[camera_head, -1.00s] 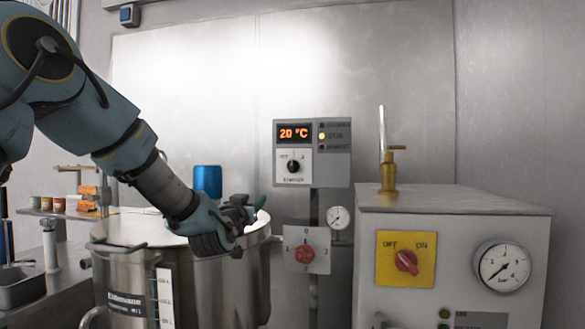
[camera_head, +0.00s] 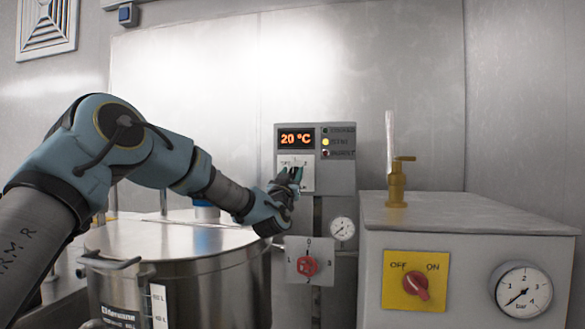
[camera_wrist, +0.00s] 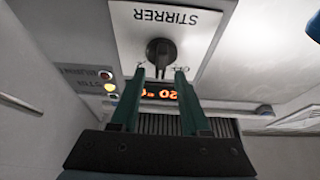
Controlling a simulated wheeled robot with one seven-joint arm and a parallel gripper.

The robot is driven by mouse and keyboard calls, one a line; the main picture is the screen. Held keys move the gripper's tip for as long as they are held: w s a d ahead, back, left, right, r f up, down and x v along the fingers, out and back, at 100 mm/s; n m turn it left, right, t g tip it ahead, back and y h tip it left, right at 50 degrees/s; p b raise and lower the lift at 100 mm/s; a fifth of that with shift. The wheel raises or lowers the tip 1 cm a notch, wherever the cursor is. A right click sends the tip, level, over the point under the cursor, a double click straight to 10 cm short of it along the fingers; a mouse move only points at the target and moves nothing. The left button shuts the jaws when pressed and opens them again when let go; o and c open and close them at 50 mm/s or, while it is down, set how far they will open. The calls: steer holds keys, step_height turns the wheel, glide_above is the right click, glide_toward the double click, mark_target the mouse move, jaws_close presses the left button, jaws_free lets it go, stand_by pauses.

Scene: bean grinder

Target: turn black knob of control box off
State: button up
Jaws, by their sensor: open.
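The grey control box (camera_head: 340,170) is on the wall, with an orange display reading 20 °C and a lit yellow lamp. Its black knob (camera_wrist: 160,52) sits on a white plate marked STIRRER, upside down in the wrist view. My gripper (camera_wrist: 160,74) is open, its two green fingers reaching toward the knob, one tip on each side just short of or beside it. I cannot tell whether they touch it. In the head view my gripper (camera_head: 290,176) is in front of the white plate (camera_head: 307,178) and hides the knob.
A large steel pot (camera_head: 205,270) stands below my arm. A red knob on a white plate (camera_head: 296,250) and a small gauge (camera_head: 342,229) are under the box. A grey cabinet (camera_head: 470,215) with a brass valve (camera_head: 398,185) and red switch (camera_head: 416,284) stands at right.

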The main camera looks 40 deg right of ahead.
steer(key=shift+w+d+r, duration=0.2)
steer(key=shift+w+d, duration=0.05)
steer(key=shift+d, duration=0.15)
jaws_close()
stand_by(0.4)
